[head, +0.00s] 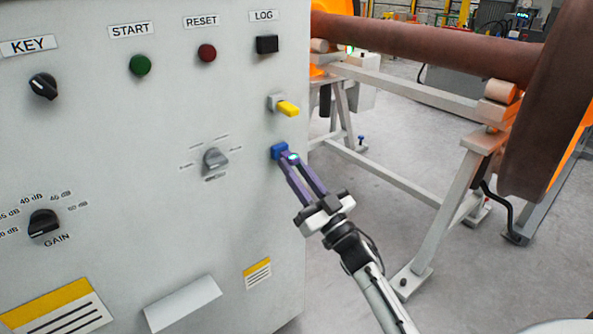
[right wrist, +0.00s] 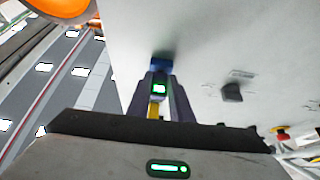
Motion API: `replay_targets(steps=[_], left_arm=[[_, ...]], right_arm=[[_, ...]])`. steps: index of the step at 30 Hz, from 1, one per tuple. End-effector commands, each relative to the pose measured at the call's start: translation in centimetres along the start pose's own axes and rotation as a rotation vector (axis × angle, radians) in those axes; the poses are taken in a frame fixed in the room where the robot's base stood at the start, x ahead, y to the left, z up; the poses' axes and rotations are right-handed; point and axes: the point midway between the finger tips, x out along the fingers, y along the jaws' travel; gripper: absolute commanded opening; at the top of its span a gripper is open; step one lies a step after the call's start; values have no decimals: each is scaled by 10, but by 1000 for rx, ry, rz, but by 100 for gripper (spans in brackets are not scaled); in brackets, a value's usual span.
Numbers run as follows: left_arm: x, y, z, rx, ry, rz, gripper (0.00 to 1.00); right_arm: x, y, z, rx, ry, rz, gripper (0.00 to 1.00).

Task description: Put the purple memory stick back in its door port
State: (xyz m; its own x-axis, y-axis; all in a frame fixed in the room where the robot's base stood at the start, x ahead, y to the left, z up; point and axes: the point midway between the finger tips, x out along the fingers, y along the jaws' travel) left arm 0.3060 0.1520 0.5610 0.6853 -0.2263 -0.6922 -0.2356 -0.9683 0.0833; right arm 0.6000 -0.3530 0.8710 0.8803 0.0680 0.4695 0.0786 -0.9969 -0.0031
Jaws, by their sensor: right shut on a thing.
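My right gripper (head: 292,160) is at the cabinet door, its two long purple-grey fingers pointing at a blue port (head: 279,151). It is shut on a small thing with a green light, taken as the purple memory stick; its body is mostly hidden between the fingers. In the right wrist view the green-lit part (right wrist: 159,89) sits between the fingertips, in line with the blue port (right wrist: 160,63). The fingertips look close to or at the port. I cannot tell how far the stick is in. My left gripper is not in view.
A yellow stick (head: 288,108) is in a pale port above the blue one. A grey selector knob (head: 215,160) is left of the gripper. The door (head: 120,190) also bears a key switch, buttons and a gain knob. A wheelset gantry (head: 440,100) stands behind, right.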

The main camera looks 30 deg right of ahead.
Motion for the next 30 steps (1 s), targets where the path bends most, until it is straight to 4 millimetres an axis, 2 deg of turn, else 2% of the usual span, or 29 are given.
replay_targets(steps=[4,5,8,16,20,30], left_arm=[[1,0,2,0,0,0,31],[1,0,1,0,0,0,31],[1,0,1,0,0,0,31],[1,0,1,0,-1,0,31],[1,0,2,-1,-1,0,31],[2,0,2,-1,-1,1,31]], right_arm=[[4,0,2,0,0,0,0],[3,0,2,0,0,0,24],[3,0,1,0,0,0,41],[3,0,1,0,0,0,41],[-6,0,2,0,-2,0,41],[-70,0,3,0,-4,1,41]])
